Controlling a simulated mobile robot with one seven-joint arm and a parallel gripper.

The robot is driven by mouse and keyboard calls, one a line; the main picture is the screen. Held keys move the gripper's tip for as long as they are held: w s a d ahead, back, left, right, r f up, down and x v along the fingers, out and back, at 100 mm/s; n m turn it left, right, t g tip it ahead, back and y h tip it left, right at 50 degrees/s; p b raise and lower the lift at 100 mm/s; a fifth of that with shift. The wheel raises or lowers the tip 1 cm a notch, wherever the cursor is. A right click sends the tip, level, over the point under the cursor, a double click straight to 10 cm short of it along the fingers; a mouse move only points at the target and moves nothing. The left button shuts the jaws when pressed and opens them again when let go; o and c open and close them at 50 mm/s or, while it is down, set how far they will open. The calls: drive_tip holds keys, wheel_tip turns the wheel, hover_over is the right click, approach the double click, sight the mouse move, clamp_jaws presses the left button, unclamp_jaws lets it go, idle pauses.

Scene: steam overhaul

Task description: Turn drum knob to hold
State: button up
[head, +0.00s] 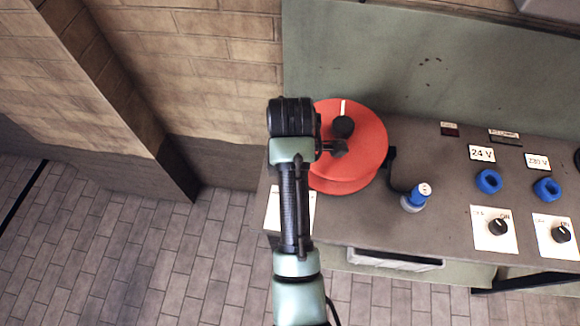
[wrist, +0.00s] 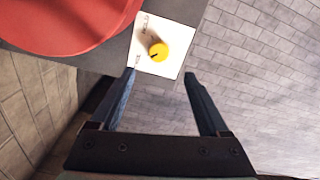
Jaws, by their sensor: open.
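The drum knob (wrist: 158,52) is a small yellow knob with a dark mark on its lower left side. It sits on a white label plate (wrist: 176,35) with small print above and to the left of it, too blurred to read surely. The plate also shows in the head view (head: 307,205), where my arm hides the knob. The red drum (wrist: 60,22) is beside the plate; in the head view it is a large red disc (head: 365,135). My gripper (wrist: 160,74) is open and empty, its fingertips just short of the plate, apart from the knob.
The grey bench (head: 390,225) carries a blue-topped plug (head: 417,195), two blue sockets (head: 488,181) and two black switches (head: 497,227) on the right. A brick wall (head: 220,60) stands behind. The tiled floor (head: 150,245) is clear on the left.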

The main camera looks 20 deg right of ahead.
wheel_tip(320, 180, down, 11)
drive_tip(key=shift+w+r+p, duration=0.1)
drive_tip(key=shift+r+p, duration=0.1)
drive_tip(key=shift+p, duration=0.45)
clamp_jaws()
